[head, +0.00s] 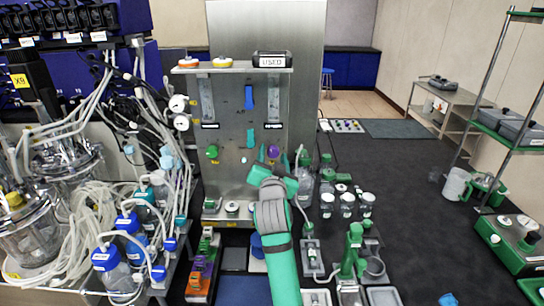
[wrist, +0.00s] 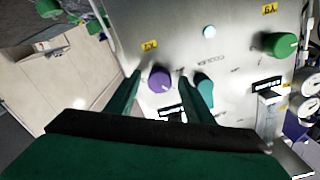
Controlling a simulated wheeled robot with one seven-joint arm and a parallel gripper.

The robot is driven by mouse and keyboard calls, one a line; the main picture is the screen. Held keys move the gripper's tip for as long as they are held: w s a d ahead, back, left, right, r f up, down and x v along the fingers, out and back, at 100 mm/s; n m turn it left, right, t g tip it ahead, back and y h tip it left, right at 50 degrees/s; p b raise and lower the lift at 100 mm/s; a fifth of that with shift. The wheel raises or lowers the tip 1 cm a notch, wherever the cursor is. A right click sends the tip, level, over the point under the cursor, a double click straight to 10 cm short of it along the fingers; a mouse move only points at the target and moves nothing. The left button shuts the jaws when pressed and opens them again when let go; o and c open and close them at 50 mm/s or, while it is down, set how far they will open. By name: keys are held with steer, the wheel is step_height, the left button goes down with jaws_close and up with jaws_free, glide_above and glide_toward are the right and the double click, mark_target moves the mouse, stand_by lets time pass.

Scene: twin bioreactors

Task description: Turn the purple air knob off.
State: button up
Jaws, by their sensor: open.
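The purple air knob (head: 273,151) is a round knob on the lower right of the steel panel (head: 232,120). My gripper (head: 272,165) is in front of the panel, just below and close to the knob in the head view. In the wrist view the purple knob (wrist: 159,79) shows between the two green fingers of my gripper (wrist: 158,82), nearer the left finger. The jaws are open with nothing in them. Whether the fingertips reach past the knob's face cannot be told. Any marker on the knob is too small to read.
A green knob (head: 212,151) is on the panel's left side. Bottles (head: 326,180) stand to the right of my arm, and tubing and glass vessels (head: 75,165) crowd the left.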

steer(key=shift+w, duration=0.15)
steer(key=shift+d, duration=0.15)
steer(key=c, duration=1)
steer(key=shift+f, duration=0.1)
steer(key=shift+c, duration=0.2)
steer(key=shift+n, duration=0.4)
steer(key=n, duration=0.5)
steer(key=shift+n, duration=0.3)
steer(key=n, duration=0.5)
steer(key=shift+n, duration=0.3)
